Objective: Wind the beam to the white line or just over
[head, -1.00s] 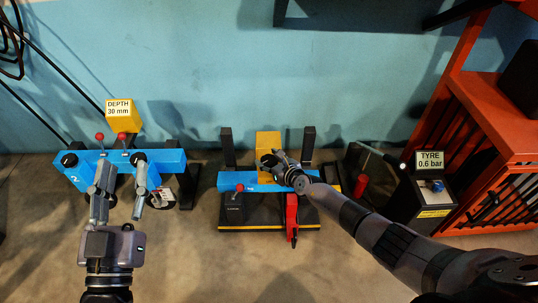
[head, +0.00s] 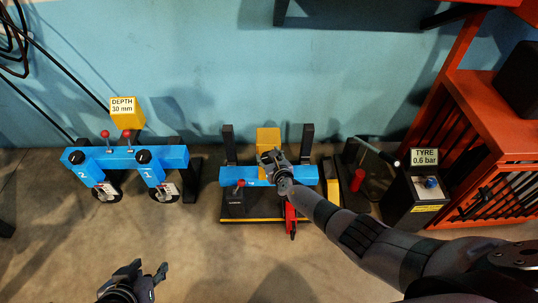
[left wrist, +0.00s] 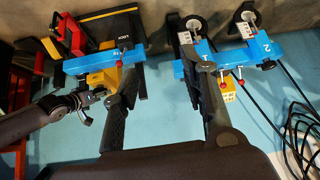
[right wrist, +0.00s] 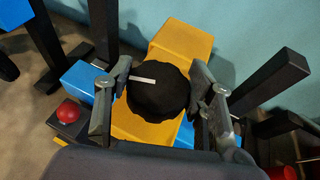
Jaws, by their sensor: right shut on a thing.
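The middle stand has a blue beam (head: 228,173) across it with a yellow block (head: 268,137) behind. My right gripper (head: 272,158) is over this beam, its arm coming in from the right. In the right wrist view my right gripper (right wrist: 160,98) is shut on a round black knob (right wrist: 160,88), one finger on each side. A short white mark (right wrist: 142,80) on the knob points to the left finger. The knob is mostly hidden in the head view. My left gripper (head: 145,275) is open and empty, low at the front left, with its fingers apart.
A second blue stand (head: 120,157) with two black knobs and red-topped levers is at left, under a yellow DEPTH 30 mm sign (head: 122,105). A TYRE 0.6 bar box (head: 424,158) and a red rack (head: 490,110) are at right. The floor between the stands is clear.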

